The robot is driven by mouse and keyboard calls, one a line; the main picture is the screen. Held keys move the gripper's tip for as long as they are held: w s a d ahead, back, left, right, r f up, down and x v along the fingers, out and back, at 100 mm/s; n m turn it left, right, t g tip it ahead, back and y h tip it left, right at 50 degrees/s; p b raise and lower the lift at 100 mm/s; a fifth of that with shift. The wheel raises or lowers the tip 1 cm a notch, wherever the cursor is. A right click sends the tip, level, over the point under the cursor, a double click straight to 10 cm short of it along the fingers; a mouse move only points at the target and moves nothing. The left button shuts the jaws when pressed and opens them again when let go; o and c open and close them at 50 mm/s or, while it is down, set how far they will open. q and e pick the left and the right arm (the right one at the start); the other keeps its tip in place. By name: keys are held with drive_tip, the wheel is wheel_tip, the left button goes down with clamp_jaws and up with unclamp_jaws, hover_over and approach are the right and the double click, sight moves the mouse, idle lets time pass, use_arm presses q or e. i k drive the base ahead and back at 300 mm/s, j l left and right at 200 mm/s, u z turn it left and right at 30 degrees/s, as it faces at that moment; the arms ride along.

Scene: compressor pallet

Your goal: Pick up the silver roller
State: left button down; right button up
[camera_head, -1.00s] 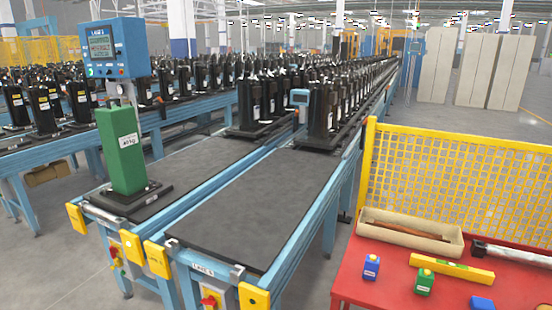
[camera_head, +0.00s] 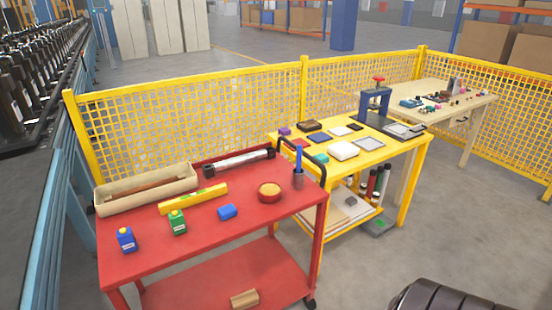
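The silver roller (camera_head: 240,161) lies at the back of the red cart's top (camera_head: 150,235). It is a silver cylinder with black ends, lying on its side behind the yellow level (camera_head: 193,199). Neither of my grippers shows in the head view. Nothing visible is touching the roller.
A yellow table (camera_head: 385,158) stands right; yellow mesh fence (camera_head: 200,118) runs behind.

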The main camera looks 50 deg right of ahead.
sight(225, 164)
drive_tip(key=z, duration=1.2)
drive_tip(key=u, duration=0.15)
